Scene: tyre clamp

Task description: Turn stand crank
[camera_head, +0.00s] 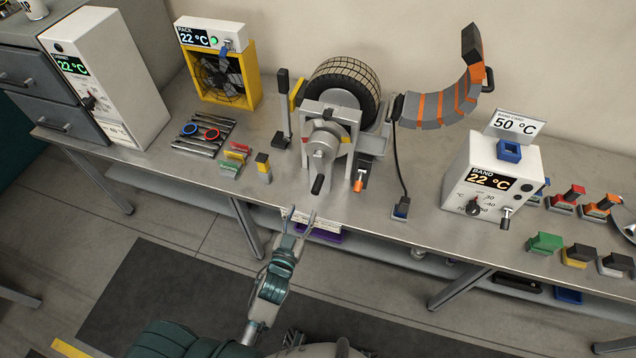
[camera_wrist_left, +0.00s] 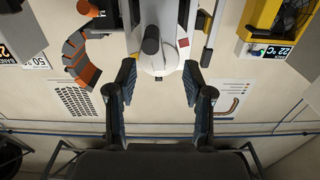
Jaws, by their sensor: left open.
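The tyre stand (camera_head: 327,112) sits on the bench and holds a black tyre (camera_head: 347,80) behind it. Its crank (camera_head: 319,155) is on the front, with a black handle (camera_head: 317,185) at the lower end of the arm. My left gripper (camera_head: 298,214) is open and empty, just in front of the bench edge, below and apart from the handle. In the left wrist view the crank handle (camera_wrist_left: 150,40) shows end-on, ahead of the two spread fingers (camera_wrist_left: 160,70), slightly left of the middle. My right gripper is not in view.
A black lever (camera_head: 284,110) stands left of the stand, and an orange-tipped lever (camera_head: 359,181) to its right. A segmented grey-orange band (camera_head: 440,103) and a cable (camera_head: 404,160) are farther right. A yellow fan box (camera_head: 225,78), small tools (camera_head: 204,134) and a control box (camera_head: 492,180) also occupy the bench.

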